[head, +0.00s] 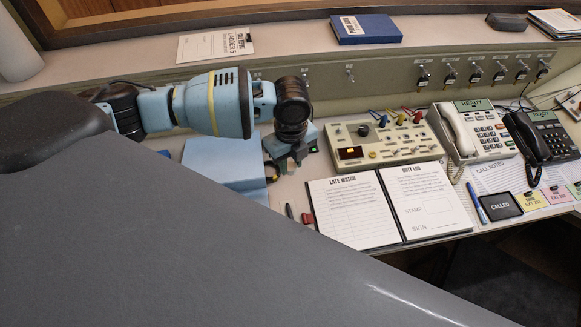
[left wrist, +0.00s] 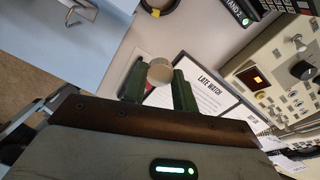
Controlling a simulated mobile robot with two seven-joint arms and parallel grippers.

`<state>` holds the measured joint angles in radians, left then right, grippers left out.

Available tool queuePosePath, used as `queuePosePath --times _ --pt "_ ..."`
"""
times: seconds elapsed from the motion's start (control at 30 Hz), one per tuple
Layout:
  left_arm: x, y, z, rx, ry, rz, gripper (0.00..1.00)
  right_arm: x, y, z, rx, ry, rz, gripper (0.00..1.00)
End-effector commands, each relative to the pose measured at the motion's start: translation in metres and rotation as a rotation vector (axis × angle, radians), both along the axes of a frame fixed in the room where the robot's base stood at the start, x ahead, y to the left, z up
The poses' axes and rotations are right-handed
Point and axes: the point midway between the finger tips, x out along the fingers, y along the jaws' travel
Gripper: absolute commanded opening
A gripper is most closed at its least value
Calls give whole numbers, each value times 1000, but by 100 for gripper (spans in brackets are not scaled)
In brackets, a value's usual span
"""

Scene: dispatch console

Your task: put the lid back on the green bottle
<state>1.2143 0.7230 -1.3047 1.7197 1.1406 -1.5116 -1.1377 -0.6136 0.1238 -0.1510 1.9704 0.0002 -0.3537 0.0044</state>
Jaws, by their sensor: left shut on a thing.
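My left gripper (head: 287,166) hangs above the desk, just right of a light blue box. In the left wrist view its two dark green fingers (left wrist: 158,88) are shut on a small round pale beige piece, which looks like the lid (left wrist: 160,71). Its round face shows between the fingertips. In the head view the held piece is too small and hidden to make out. I cannot make out the green bottle in either view. My right gripper is not in view.
The light blue box (head: 222,160) stands left of the gripper. An open log book (head: 372,243) lies to its right, with a small red piece (head: 309,219) at its left edge. A beige control box (head: 385,143) and two phones stand farther right. My grey body covers the lower left.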

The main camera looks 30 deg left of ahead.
Motion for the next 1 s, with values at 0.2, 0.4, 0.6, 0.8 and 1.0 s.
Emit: queuePosePath --times 0.2,0.4,0.6,0.8,1.0 --pt "0 0 1 0 0 1 7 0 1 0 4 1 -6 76" --pt "0 0 1 -1 0 9 7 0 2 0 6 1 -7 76" --pt "-4 -2 9 -6 1 147 7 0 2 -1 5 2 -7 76" --pt "-12 -4 25 -11 7 425 7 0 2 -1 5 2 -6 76" --pt "-22 -6 41 -13 14 716 7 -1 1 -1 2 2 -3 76"
